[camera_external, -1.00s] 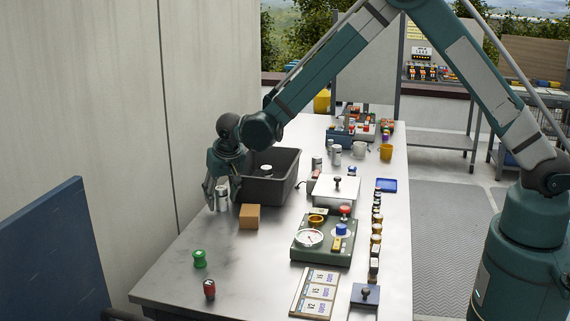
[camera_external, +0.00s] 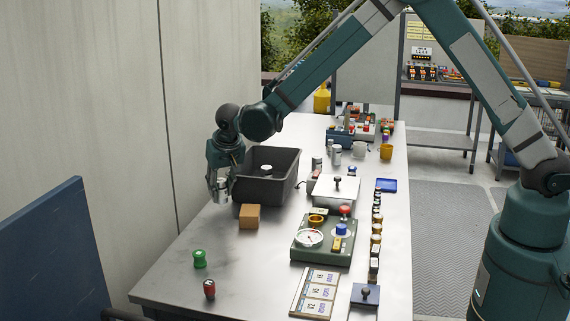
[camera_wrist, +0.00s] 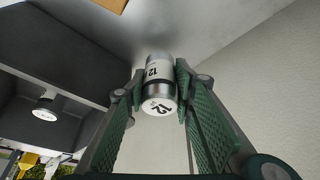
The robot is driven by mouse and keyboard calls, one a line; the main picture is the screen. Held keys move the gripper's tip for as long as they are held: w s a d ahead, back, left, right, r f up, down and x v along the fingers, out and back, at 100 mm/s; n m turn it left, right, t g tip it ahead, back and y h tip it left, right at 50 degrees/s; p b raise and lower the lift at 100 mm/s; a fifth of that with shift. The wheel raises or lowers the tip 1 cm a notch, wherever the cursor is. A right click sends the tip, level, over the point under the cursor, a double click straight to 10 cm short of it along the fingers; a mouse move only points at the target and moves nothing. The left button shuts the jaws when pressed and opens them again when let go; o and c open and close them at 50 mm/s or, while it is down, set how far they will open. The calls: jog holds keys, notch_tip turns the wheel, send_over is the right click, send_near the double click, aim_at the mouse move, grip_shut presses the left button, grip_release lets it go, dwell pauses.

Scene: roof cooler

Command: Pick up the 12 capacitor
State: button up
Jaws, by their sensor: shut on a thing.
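The 12 capacitor (camera_wrist: 159,82) is a silver cylinder with a white label marked 12. In the wrist view it sits between the green finger pads of my gripper (camera_wrist: 158,100), which is shut on it. In the external view the capacitor (camera_external: 221,194) hangs from my gripper (camera_external: 219,185) at the left edge of the table, left of the dark grey bin. It appears a little above the table top. Part of it is hidden by the fingers.
The dark grey bin (camera_external: 291,178) holds a silver can (camera_external: 266,171). A cardboard-brown block (camera_external: 249,216) stands in front of the bin. A green spool (camera_external: 199,259) and a red piece (camera_external: 209,289) stand nearer. The wall (camera_external: 185,110) is close on the left.

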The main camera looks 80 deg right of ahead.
jog(key=shift+r, duration=3.6)
jog(key=shift+s+a, duration=0.1)
